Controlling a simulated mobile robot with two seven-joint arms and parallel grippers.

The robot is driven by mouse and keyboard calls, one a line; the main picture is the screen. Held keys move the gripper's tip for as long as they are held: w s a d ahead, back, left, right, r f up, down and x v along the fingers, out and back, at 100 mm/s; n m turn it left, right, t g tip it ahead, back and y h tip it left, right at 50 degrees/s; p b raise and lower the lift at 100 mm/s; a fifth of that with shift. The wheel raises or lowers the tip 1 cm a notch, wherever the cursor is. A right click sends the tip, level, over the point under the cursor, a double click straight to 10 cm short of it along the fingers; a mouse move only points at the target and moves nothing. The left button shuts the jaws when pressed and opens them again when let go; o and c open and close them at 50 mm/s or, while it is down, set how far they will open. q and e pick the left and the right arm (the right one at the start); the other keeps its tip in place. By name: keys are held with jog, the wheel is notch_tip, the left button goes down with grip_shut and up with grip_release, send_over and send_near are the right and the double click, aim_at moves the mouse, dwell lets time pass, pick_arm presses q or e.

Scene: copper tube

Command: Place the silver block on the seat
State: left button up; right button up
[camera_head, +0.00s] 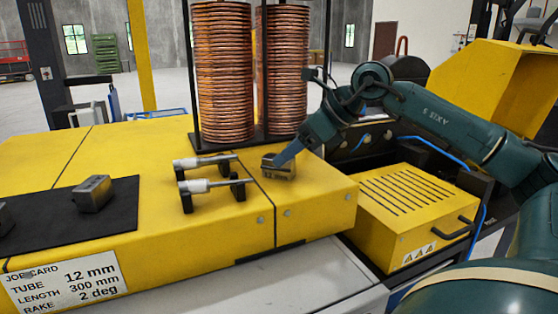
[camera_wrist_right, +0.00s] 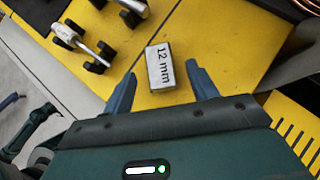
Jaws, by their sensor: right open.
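A small silver block with a white "12 mm" label (camera_head: 279,172) rests on the yellow machine top near its right end. It also shows in the right wrist view (camera_wrist_right: 160,67), with its lower part between the fingertips. My right gripper (camera_head: 281,158) comes down over this block from the upper right. In the right wrist view its blue fingers (camera_wrist_right: 161,74) are spread, with a gap visible on each side of the block. Another silver-grey block (camera_head: 93,193) sits on a black mat (camera_head: 110,222) at the left. I cannot make out which part is the seat. My left gripper is not in view.
Two micrometers on black stands (camera_head: 208,162) (camera_head: 212,185) stand left of the labelled block. Tall copper coil stacks (camera_head: 222,75) (camera_head: 283,70) rise behind it. A slotted yellow box (camera_head: 410,200) with a handle lies right and lower. A job card (camera_head: 67,285) reads 12 mm.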

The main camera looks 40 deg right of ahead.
jog(key=shift+x, duration=1.2)
grip_shut()
jog(key=shift+r, duration=0.15)
